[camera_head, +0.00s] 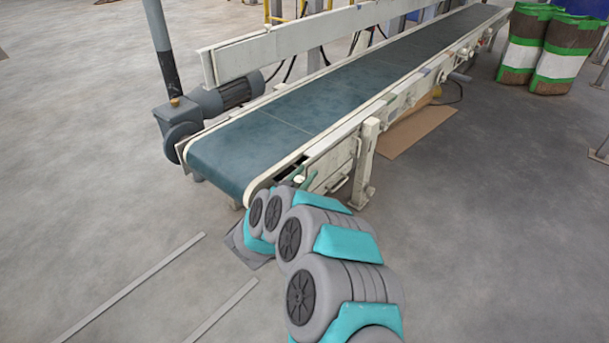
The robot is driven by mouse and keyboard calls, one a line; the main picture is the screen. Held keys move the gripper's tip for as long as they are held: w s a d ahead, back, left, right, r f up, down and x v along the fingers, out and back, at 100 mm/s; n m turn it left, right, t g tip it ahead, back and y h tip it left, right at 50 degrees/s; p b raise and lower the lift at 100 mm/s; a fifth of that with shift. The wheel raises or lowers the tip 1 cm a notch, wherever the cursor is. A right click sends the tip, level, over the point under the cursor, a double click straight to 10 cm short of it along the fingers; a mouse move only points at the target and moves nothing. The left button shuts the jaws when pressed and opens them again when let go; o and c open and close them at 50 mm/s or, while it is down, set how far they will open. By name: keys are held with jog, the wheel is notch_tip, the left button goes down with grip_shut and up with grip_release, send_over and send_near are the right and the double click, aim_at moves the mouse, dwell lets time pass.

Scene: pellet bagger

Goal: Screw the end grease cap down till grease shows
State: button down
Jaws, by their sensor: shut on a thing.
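The end grease cap (298,180) appears as a small pale piece at the near right corner of the conveyor's end, beside the side frame. My gripper (301,183) shows there as small dark green fingers, shut on the cap. Most of my gripper and wrist is hidden behind my own grey and teal arm, which reaches up from the lower right. The cap is too small in view to tell its thread or whether any grease shows.
The conveyor's blue belt (310,105) runs from the near end to the upper right. A grey motor (229,94) sits on its left side. A support leg (365,160) stands right of my gripper. The left floor is mostly clear.

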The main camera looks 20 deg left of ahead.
aim_at(296, 184)
jog(key=shift+r, duration=0.1)
jog(key=shift+c, duration=2.2)
grip_release()
jog(key=shift+v, duration=3.9)
